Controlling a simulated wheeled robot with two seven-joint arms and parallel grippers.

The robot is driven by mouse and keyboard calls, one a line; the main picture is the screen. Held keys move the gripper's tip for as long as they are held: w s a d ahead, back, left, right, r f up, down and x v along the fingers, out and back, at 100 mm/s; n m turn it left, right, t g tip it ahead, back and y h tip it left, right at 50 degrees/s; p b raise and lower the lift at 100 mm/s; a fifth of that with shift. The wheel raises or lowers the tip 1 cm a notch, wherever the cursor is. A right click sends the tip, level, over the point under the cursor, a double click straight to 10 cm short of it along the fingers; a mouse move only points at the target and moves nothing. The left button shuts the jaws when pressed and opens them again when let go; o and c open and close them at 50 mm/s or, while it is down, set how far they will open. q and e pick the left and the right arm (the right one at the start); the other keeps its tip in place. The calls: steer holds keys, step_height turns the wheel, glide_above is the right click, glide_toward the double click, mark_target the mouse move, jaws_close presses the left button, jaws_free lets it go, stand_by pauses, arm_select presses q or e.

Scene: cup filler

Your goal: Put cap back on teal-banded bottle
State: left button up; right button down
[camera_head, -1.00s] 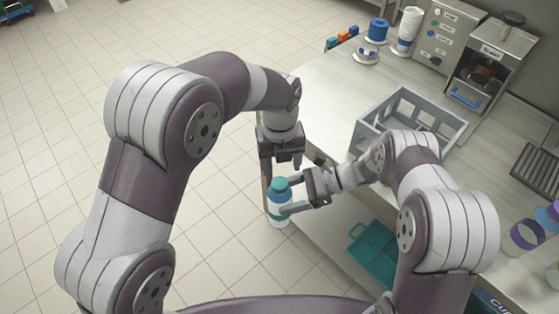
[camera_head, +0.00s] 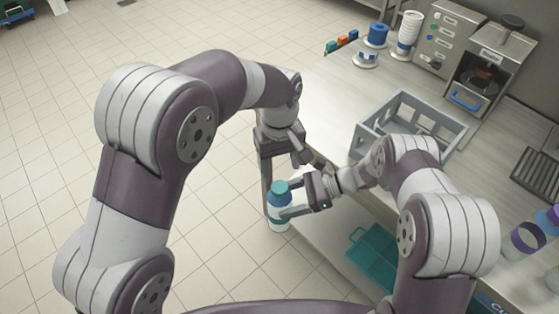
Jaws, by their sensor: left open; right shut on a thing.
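The bottle (camera_head: 279,208), with a white and blue body, is upright beside the counter's left edge. A teal cap (camera_head: 279,187) sits on its top; whether it is fully tightened I cannot tell. My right gripper (camera_head: 289,203) is shut on the bottle's body from the right, and holds it in the air. My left gripper (camera_head: 284,172) is open just above the cap, pointing down, with one finger to the left of the bottle and the other up to the right. The cap stands clear between them.
A grey crate (camera_head: 459,146) stands on the counter (camera_head: 322,95) behind my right arm. A teal tray (camera_head: 371,262) lies lower, near the front. Blue and white spools, a grey machine (camera_head: 447,40) and clear bottles with purple bands (camera_head: 527,237) stand further right. Tiled floor lies left.

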mark_target(280, 187)
arm_select(q)
steer(key=shift+f, duration=0.1)
step_height(280, 187, down, 8)
steer(key=shift+r, duration=0.1)
stand_by(0.6)
steer(key=c, duration=1.1)
steer(key=shift+m, duration=0.8)
steer(key=o, duration=1.2)
